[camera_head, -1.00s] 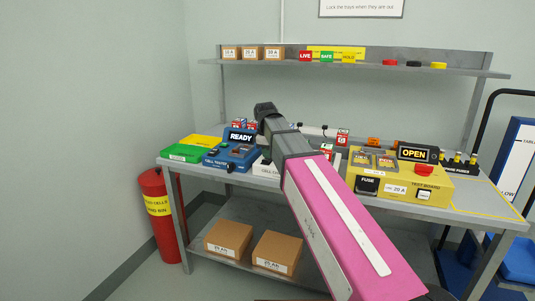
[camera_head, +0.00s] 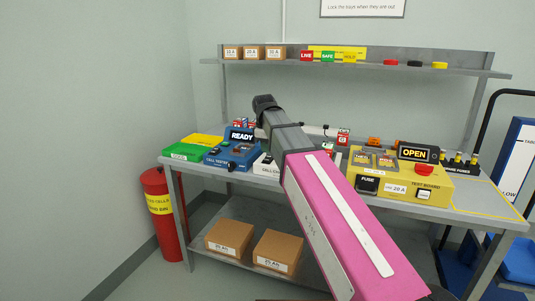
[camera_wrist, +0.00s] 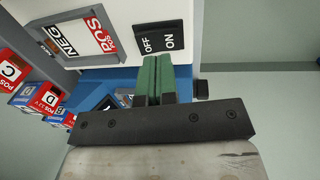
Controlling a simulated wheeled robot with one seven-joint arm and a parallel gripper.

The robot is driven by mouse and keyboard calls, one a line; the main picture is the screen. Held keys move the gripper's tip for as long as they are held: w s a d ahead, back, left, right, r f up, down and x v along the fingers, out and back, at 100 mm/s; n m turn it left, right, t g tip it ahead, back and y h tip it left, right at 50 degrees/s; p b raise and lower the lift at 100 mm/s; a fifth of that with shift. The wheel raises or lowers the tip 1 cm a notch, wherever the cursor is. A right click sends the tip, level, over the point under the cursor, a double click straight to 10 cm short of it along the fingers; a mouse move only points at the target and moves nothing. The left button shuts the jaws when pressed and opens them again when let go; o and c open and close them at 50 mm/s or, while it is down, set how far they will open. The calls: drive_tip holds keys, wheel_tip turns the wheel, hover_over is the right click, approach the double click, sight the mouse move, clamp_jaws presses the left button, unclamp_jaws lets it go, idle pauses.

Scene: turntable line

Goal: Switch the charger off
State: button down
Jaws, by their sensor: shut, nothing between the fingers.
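The charger is a white box; in the head view its front (camera_head: 264,168) shows beside the blue cell tester, partly hidden by my arm. In the wrist view its white panel (camera_wrist: 212,30) fills the top middle. A black rocker switch (camera_wrist: 159,40) on it is marked OFF on the left and ON on the right. My gripper (camera_wrist: 165,58) is shut, with its green fingers together and empty. My gripper is hidden behind my arm in the head view.
A bay marked NEG and POS (camera_wrist: 80,38) lies left of the switch. Red and blue cells (camera_wrist: 25,85) stand farther left. The blue cell tester (camera_head: 230,155) shows READY. The yellow test board (camera_head: 440,185) shows OPEN. Free room lies right of the charger in the wrist view.

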wheel_tip(320, 180, up, 11)
drive_tip(key=s, duration=0.1)
drive_tip(key=shift+s+a, duration=0.25)
drive_tip(key=shift+r, duration=0.1)
drive_tip(key=shift+w+d, duration=0.2)
drive_tip(key=shift+w, duration=0.5)
approach(268, 156)
drive_tip(key=f, duration=0.5)
drive_tip(key=w+f, duration=0.1)
drive_tip(key=f, duration=0.1)
drive_tip(key=shift+d+f, duration=0.25)
drive_tip(key=shift+f, duration=0.2)
idle(0.3)
drive_tip(key=shift+s, duration=0.1)
